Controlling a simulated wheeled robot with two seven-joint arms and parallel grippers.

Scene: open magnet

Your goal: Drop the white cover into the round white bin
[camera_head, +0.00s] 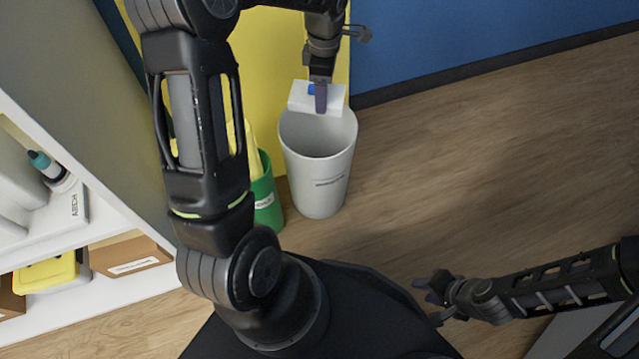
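The round white bin (320,190) stands on the wooden floor against the yellow and blue wall, with its open mouth facing up. The white cover (301,97) is a small white box-like piece with a blue spot. My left gripper (320,98) reaches down from the top and is shut on the cover, holding it above the far rim of the bin. One finger shows in front of the cover; the other is hidden. My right gripper (432,302) is low at the right, away from the bin, with its fingers spread and nothing between them.
A green bin (268,200) with yellow contents stands left of the white bin, partly behind my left arm. A white shelf (100,225) at the left holds a cardboard box (130,255), a yellow case (45,274) and a teal-capped bottle (45,165). Floor at right is clear.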

